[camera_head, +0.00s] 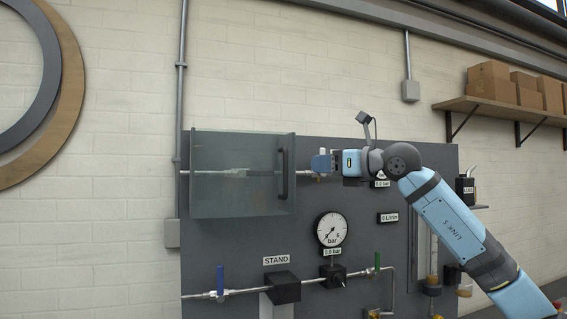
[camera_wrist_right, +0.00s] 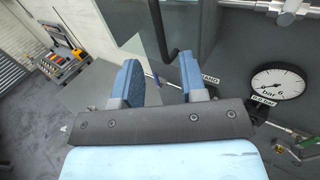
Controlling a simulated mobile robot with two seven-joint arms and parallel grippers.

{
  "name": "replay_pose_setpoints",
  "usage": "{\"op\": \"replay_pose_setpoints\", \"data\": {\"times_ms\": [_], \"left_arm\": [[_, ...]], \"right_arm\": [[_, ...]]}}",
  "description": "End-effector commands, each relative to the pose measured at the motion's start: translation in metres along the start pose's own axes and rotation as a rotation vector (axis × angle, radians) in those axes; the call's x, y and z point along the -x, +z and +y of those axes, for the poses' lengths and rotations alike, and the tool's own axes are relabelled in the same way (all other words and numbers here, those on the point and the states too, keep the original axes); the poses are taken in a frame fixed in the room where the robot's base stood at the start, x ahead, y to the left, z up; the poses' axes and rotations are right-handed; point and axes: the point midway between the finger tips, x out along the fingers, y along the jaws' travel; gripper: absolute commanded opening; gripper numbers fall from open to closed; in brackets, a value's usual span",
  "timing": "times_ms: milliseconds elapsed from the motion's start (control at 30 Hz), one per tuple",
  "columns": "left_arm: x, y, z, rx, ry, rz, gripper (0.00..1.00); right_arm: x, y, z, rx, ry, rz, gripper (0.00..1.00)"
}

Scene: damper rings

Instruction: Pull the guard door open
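The guard door (camera_head: 228,195) is a see-through greyish panel over a pipe on the dark board, and it looks closed. Its black upright bar handle (camera_head: 283,173) is near its right edge. My right gripper (camera_head: 318,163) is just right of the handle, with a small gap between them in the head view. In the right wrist view the blue fingers of this gripper (camera_wrist_right: 160,72) are apart with nothing held. The handle (camera_wrist_right: 160,30) shows there beyond the fingertips, in line with the gap between them. My left gripper is in neither view.
A pressure gauge (camera_head: 332,229) and a black STAND block (camera_head: 281,287) sit below the door. Blue (camera_head: 220,280) and green (camera_head: 377,262) valve levers are on the lower pipe. A shelf with boxes (camera_head: 490,82) is at upper right. Large rings (camera_head: 70,95) hang at left.

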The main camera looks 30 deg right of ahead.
Motion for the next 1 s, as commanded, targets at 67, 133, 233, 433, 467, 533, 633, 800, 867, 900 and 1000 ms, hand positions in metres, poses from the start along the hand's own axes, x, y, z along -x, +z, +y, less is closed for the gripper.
{"op": "replay_pose_setpoints", "data": {"times_ms": [67,133,233,433,467,533,633,800,867,900,1000], "left_arm": [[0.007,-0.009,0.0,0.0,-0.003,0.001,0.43],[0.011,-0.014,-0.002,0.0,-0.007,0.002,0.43],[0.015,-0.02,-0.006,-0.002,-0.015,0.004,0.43],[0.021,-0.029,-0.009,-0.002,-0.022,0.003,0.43],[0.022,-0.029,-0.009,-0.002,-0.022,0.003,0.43],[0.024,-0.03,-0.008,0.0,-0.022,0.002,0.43],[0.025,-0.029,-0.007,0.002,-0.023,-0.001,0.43],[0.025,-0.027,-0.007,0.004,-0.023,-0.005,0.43],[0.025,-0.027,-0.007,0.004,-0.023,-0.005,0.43],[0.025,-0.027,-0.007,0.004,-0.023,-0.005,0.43],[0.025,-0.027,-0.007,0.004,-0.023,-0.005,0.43]], "right_arm": [[-0.019,0.005,0.001,-0.003,0.004,0.001,0.39],[-0.035,0.005,0.001,-0.002,0.004,0.001,0.39],[-0.056,0.004,0.002,-0.002,0.004,0.002,0.39],[-0.089,0.003,0.001,-0.003,0.003,0.001,0.39],[-0.092,0.003,0.001,-0.002,0.003,0.001,0.39],[-0.099,0.002,0.001,-0.001,0.002,0.0,0.39],[-0.104,0.001,0.001,-0.001,0.002,0.0,0.39],[-0.106,0.0,0.001,0.0,0.002,0.0,0.39],[-0.106,0.0,0.001,0.0,0.002,0.0,0.39],[-0.106,0.0,0.001,-0.001,0.002,0.0,0.39],[-0.106,0.0,0.001,-0.001,0.002,0.0,0.23]]}}
